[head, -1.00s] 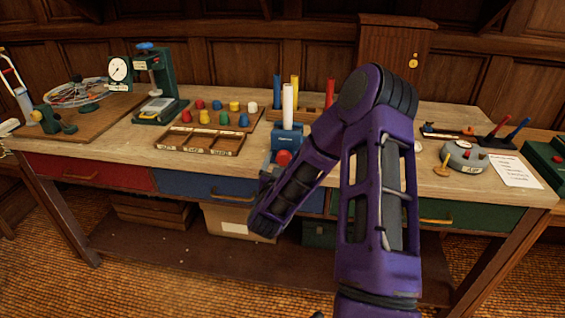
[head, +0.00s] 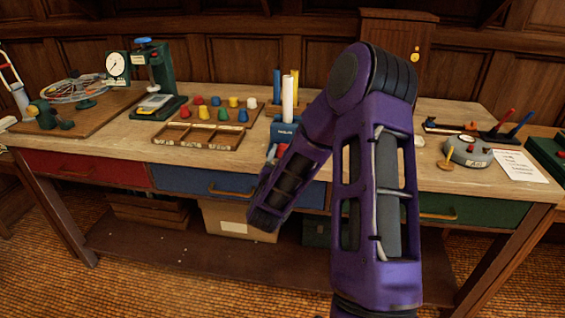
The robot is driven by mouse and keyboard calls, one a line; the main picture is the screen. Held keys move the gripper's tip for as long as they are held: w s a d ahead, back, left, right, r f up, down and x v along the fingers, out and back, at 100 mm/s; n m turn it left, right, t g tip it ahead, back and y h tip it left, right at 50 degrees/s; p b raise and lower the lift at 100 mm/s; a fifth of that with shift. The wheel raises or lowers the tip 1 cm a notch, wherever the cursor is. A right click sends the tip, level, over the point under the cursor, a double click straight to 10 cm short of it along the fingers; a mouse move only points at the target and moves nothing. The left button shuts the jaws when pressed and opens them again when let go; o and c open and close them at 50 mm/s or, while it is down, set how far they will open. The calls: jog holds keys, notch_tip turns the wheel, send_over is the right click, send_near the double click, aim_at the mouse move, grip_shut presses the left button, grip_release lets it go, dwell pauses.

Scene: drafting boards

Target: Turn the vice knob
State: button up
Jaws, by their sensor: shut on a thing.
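A small blue vice-like block (head: 284,130) stands at the front middle of the bench, with an upright white cylinder (head: 289,98) at it. A patch of red (head: 283,150) shows at the block's front, beside my forearm. It looks like part of a round red knob, and most of it is hidden behind the forearm. My purple arm rises in front of the bench, bends at the elbow and comes down to the left across the block's right and lower side. My gripper does not show, so its contact with the knob cannot be seen.
A green stand with a blue top knob (head: 144,42) and a dial gauge (head: 116,65) stand at the left. A round grey device (head: 470,152) and a paper sheet (head: 520,166) lie at the right.

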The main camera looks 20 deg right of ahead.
dwell(0.3)
jog(key=o, duration=1.4)
jog(key=shift+c, duration=0.2)
jog(key=p+v, duration=0.8)
jog(key=v, duration=0.9)
jog(key=shift+a, duration=0.2)
jog(key=shift+s, duration=0.2)
